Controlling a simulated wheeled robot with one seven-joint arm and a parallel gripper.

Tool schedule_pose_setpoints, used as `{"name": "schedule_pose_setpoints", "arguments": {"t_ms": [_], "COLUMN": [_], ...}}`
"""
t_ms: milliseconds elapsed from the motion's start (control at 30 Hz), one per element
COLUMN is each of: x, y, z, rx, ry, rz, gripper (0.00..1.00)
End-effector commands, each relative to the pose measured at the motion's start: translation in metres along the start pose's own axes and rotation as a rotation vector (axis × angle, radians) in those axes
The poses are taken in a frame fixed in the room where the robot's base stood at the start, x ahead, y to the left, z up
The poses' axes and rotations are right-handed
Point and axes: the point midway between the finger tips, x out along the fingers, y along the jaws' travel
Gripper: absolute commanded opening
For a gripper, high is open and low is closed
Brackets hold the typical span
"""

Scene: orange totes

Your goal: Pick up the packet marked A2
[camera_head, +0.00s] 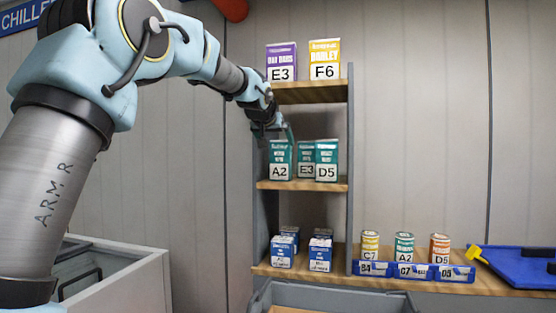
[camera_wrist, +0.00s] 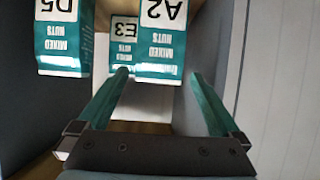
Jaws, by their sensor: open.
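The teal packet marked A2 (camera_head: 280,158) stands upright at the left of the middle shelf (camera_head: 300,185). My gripper (camera_wrist: 158,76) is open and empty, with one green finger either side of the packet's outline. I cannot tell whether the fingertips reach past its front face. In the head view my gripper (camera_head: 287,133) is at the packet's top, partly hidden by the arm.
Packets E3 (camera_head: 306,158) and D5 (camera_head: 326,160) stand right of A2, E3 set further back. Shelf side panels (camera_head: 350,130) flank them. Above are E3 and F6 boxes (camera_head: 325,60). A can also marked A2 (camera_head: 404,247) stands on the counter.

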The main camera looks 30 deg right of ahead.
Motion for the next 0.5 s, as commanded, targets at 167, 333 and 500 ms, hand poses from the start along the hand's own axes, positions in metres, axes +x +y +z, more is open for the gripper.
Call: {"name": "schedule_pose_setpoints", "arguments": {"t_ms": [167, 333, 500], "x": [0.016, 0.031, 0.056], "y": [0.0, 0.001, 0.0], "z": [-0.001, -0.002, 0.0], "rx": [0.002, 0.0, 0.0], "ry": [0.001, -0.003, -0.001], "rz": [0.0, 0.001, 0.0], "gripper": [1.0, 1.0, 1.0]}}
